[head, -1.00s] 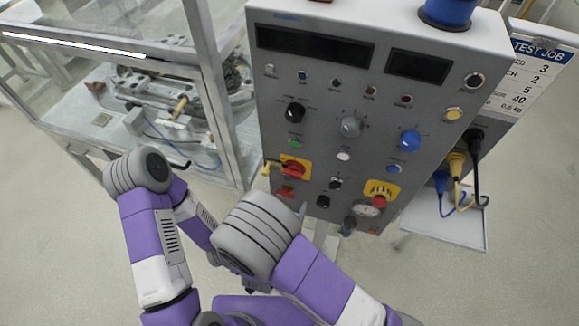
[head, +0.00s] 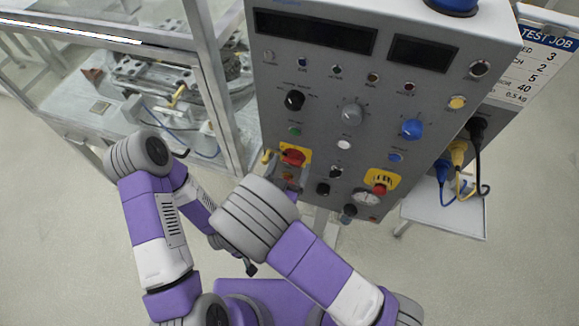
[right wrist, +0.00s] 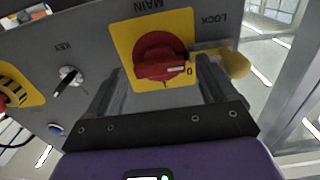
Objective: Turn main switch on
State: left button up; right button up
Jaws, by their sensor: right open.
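The main switch is a red rotary knob (right wrist: 158,58) on a yellow plate, seen upside down in the right wrist view below the word MAIN. Its grip bar lies sideways, its end near the 0 mark. It also shows in the head view (head: 293,157), on the grey panel's lower left. My right gripper (right wrist: 157,75) is open, one finger on each side of the knob's near part; I cannot tell whether they touch it. In the head view my right wrist hides much of this gripper. My left gripper (head: 249,268) is mostly hidden behind the right wrist.
A yellow padlock-like piece (right wrist: 235,65) sticks out beside the knob under LOCK, close to one finger. A key switch (right wrist: 69,76) is on the other side. A red emergency button (head: 380,189) and several knobs share the panel (head: 318,95). A glazed enclosure stands left.

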jog(key=c, duration=1.1)
jog(key=shift+o, duration=0.2)
jog(key=shift+f+m+b, duration=0.15)
jog(key=shift+m+b, duration=0.45)
jog(key=shift+b, duration=0.2)
jog(key=m+b, duration=0.4)
jog(key=b, duration=0.1)
jog(key=m+b, duration=0.4)
jog(key=b, duration=0.2)
jog(key=m+b, duration=0.4)
jog(key=b, duration=0.1)
jog(key=shift+s+d+f, duration=0.1)
jog(key=shift+d+f, duration=0.1)
jog(key=shift+f, duration=0.05)
jog(key=shift+r+m+b, duration=0.1)
jog(key=shift+m+b, duration=0.95)
jog(key=shift+m, duration=1.25)
jog(key=o, duration=1.1)
jog(key=shift+r, duration=0.1)
jog(key=shift+c, duration=0.2)
